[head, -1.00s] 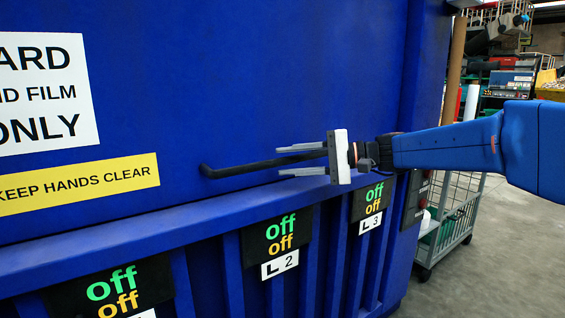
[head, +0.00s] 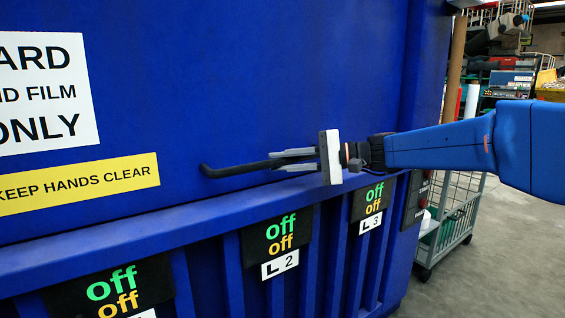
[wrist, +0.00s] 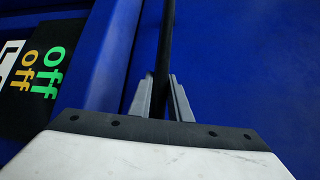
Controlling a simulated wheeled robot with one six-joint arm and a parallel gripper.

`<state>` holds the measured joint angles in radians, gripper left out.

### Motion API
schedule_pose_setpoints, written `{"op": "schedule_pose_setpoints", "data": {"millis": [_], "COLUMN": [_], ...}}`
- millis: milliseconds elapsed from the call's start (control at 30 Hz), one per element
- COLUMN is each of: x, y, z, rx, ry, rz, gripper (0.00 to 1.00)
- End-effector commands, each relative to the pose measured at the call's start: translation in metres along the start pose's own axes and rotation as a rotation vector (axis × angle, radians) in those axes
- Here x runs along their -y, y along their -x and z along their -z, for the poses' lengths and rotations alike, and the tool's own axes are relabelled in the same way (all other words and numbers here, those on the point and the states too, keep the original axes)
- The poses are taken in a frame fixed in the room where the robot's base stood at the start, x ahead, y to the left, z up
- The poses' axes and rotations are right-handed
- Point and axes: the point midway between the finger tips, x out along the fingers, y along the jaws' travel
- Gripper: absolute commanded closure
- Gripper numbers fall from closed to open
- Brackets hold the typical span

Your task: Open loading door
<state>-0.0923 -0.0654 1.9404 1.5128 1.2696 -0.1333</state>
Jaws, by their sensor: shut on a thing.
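The loading door (head: 270,80) is a large blue panel filling the left and middle of the head view. A black bar handle (head: 235,168) runs along its lower part, with a bent left end meeting the panel. My gripper (head: 278,160) comes from the right, its two grey fingers shut on the handle near its middle. In the wrist view the fingers (wrist: 163,98) press on both sides of the black handle (wrist: 167,35). The handle's right end is hidden behind my gripper. The door looks closed against the blue ledge below it.
Below the ledge (head: 130,235) are black panels with "off" labels, such as L2 (head: 280,245) and L3 (head: 372,205). A yellow "keep hands clear" sign (head: 80,185) is at left. A wire cart (head: 455,225) stands at right on open grey floor (head: 510,260).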

Motion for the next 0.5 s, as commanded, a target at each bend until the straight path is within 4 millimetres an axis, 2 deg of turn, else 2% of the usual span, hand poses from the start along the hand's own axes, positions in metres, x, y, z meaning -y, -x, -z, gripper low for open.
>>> {"op": "schedule_pose_setpoints", "data": {"millis": [167,267,500], "x": [0.027,0.051,0.13], "y": [0.004,0.007,0.019], "z": [-0.004,-0.007,-0.019], "rx": [-0.002,-0.002,-0.002], "ry": [0.008,0.011,0.013], "rz": [0.007,0.008,0.009], "gripper": [1.0,1.0,1.0]}}
